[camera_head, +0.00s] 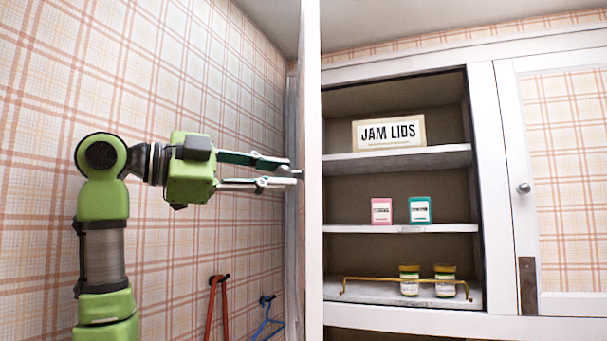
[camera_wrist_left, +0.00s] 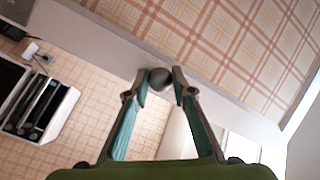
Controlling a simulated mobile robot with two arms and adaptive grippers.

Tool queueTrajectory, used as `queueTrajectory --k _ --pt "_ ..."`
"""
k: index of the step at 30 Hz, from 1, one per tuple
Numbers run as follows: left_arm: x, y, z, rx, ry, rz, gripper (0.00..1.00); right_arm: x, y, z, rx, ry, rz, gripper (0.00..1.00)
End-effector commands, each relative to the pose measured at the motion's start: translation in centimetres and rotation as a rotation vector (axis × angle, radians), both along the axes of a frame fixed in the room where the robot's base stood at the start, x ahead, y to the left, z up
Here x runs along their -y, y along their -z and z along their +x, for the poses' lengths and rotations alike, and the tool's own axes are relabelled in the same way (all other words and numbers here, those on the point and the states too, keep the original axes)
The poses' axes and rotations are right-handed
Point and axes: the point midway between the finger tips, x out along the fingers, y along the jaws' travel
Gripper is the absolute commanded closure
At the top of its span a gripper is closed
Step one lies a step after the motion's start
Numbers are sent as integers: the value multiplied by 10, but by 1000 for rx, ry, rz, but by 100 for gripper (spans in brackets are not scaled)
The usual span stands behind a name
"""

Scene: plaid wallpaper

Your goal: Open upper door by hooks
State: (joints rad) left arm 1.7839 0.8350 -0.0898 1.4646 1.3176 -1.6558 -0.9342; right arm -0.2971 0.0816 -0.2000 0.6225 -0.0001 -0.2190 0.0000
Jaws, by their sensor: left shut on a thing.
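The upper cabinet door on the left stands swung open, seen nearly edge-on as a white panel (camera_head: 313,200) in the head view. Its plaid inset and white frame (camera_wrist_left: 215,85) fill the upper part of the wrist view. My left gripper (camera_head: 291,172) reaches in from the left, its fingertips closed around the door's round metal knob (camera_wrist_left: 158,78). On the wall below, a red item hangs from one dark hook (camera_head: 221,278) and a blue item from another hook (camera_head: 267,299). My right gripper is not in view.
The open cabinet has a "JAM LIDS" sign (camera_head: 389,132), a pink box (camera_head: 381,211), a teal box (camera_head: 420,210) and two jars behind a brass rail (camera_head: 375,280). The right door (camera_head: 560,180) is closed. A white box (camera_wrist_left: 45,115) with dark contents shows in the wrist view.

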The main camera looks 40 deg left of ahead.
Motion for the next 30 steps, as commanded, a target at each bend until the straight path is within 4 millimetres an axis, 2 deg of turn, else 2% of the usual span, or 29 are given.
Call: queueTrajectory --k 1,3,13,14,15,25,30 --pt "-10 -4 -7 12 -8 -7 100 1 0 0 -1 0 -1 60" --pt "-16 -4 -12 14 -6 -6 100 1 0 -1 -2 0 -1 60" --pt "-18 -5 -15 17 -3 -7 100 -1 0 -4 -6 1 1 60" --pt "-18 -6 -15 18 -2 -7 72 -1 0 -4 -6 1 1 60" --pt "-18 -5 -15 18 -2 -7 62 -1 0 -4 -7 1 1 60" --pt "-17 -4 -14 12 0 -4 61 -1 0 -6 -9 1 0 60" --pt "-17 -12 -14 12 2 -5 61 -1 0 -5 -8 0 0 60"
